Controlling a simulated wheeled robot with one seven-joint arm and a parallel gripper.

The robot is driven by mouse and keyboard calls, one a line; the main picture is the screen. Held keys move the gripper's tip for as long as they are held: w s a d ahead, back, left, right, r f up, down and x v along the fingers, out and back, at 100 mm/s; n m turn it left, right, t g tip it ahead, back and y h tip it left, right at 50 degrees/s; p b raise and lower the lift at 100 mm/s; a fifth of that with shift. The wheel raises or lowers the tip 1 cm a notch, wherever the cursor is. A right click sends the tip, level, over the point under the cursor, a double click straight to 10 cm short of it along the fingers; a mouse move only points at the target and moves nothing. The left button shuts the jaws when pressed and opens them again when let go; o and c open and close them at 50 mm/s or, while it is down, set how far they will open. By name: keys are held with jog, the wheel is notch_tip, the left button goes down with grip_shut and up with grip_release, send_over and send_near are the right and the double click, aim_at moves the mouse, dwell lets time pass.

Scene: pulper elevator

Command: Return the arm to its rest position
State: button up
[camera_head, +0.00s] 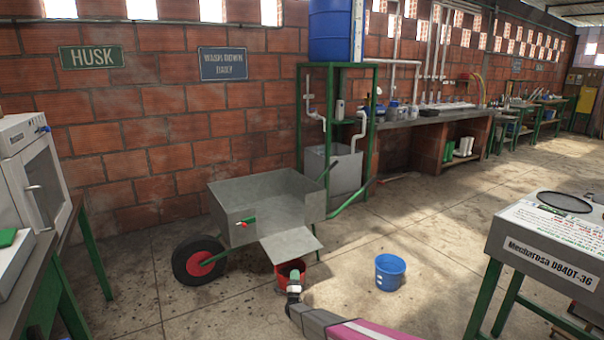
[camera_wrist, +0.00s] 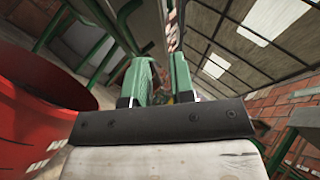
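My gripper (camera_head: 294,278) is low in front of the wheelbarrow, just in front of the red bucket (camera_head: 284,272) and partly covering it. In the wrist view, the two green fingers of my gripper (camera_wrist: 163,75) stand apart with a gap between them, and I see nothing held there. The red bucket (camera_wrist: 40,120) fills the left side of the wrist view, close beside the fingers. My grey and pink arm reaches in from the bottom edge of the head view.
A grey wheelbarrow (camera_head: 245,217) with its flap (camera_head: 290,243) down stands behind the red bucket. A blue bucket (camera_head: 390,272) stands on the floor to the right. A machine (camera_head: 550,240) on green legs is at right, a green-legged table (camera_head: 50,265) at left. Floor between is open.

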jog(key=s+d+r+n+g+y, duration=0.2)
jog(key=s+d+r+n+g, duration=0.1)
jog(key=d+r+n+g, duration=0.4)
jog(key=s+d+r+n+g+y, duration=0.1)
jog(key=s+d+r+n+g, duration=0.2)
jog(key=r, duration=0.5)
jog(key=s+d+r+n+g, duration=0.4)
jog(key=s+r+g, duration=0.1)
jog(key=s, duration=0.8)
jog(key=s+d+r+n+g, duration=0.4)
jog(key=s+r+g, duration=0.1)
jog(key=s, duration=0.9)
jog(key=s+d+r+n+g+h, duration=0.1)
jog(key=s+d+r+n+g, duration=0.4)
jog(key=s, duration=0.8)
jog(key=shift+s+r+g, duration=0.35)
jog(key=shift+r+g, duration=0.05)
jog(key=shift+g, duration=0.4)
jog(key=shift+c, duration=0.3)
